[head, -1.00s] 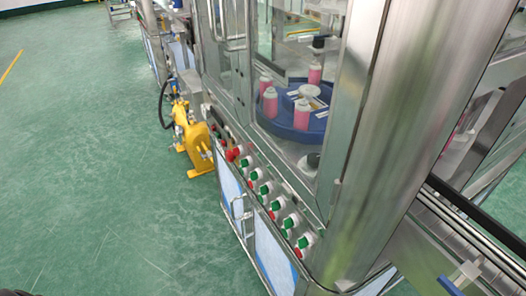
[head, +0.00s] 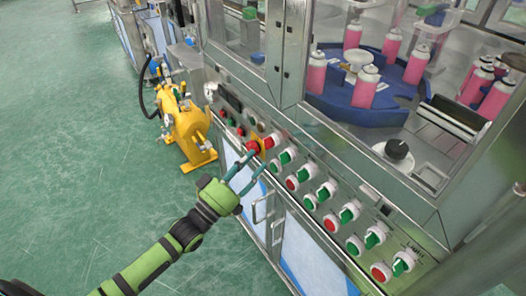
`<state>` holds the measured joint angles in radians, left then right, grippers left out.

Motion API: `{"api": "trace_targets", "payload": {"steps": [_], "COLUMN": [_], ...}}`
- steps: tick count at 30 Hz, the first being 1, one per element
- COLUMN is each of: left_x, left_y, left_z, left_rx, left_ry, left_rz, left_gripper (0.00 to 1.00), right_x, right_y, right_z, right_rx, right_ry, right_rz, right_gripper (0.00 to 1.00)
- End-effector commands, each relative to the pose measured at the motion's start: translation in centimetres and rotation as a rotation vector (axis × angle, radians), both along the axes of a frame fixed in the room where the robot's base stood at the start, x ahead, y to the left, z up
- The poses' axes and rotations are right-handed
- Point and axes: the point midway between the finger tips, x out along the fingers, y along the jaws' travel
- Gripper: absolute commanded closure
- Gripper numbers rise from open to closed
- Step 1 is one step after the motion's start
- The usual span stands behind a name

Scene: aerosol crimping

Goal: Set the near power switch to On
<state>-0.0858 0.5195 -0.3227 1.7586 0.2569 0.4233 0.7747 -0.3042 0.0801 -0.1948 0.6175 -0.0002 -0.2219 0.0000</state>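A red switch handle (head: 253,147) with a bit of yellow beside it sits on the machine's sloped control panel (head: 315,140). It looks like the power switch, but its label and setting are too small to read. My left gripper (head: 259,160) reaches up from the lower left. Its two teal fingers are apart, with their tips close to the red handle and partly in front of the panel edge. Nothing shows between the fingers; whether they touch the handle I cannot tell. My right gripper is not in view.
A row of green knobs (head: 326,190) and red buttons (head: 292,183) runs down the panel to the right. A yellow machine (head: 187,128) stands at the left. Pink cans (head: 363,88) stand on a blue turntable (head: 345,108) behind glass. The green floor at left is clear.

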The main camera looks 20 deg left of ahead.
Motion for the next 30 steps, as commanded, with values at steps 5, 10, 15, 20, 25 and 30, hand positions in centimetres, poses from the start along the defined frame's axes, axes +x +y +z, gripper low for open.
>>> {"api": "trace_targets", "payload": {"steps": [5,10,15,20,25,30], "left_x": [2.5,3.9,4.3,4.3,4.2,4.2], "left_y": [-1.2,-1.9,-2.1,-2.1,-2.1,-2.0], "left_z": [1.2,1.5,1.6,1.6,1.6,1.5], "left_rx": [0.000,0.001,0.003,0.003,0.004,0.004], "left_ry": [-0.002,0.002,0.002,0.002,0.003,0.003], "left_rz": [0.001,0.002,0.002,0.002,0.003,0.002], "left_gripper": [0.60,0.60,0.60,0.60,1.00,1.00], "right_x": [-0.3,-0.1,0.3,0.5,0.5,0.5], "right_y": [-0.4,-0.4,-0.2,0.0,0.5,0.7], "right_z": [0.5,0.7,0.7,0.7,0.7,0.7], "right_rx": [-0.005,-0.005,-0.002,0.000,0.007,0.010], "right_ry": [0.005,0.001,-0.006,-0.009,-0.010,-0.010], "right_rz": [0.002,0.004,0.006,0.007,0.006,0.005], "right_gripper": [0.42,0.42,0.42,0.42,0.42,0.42]}}
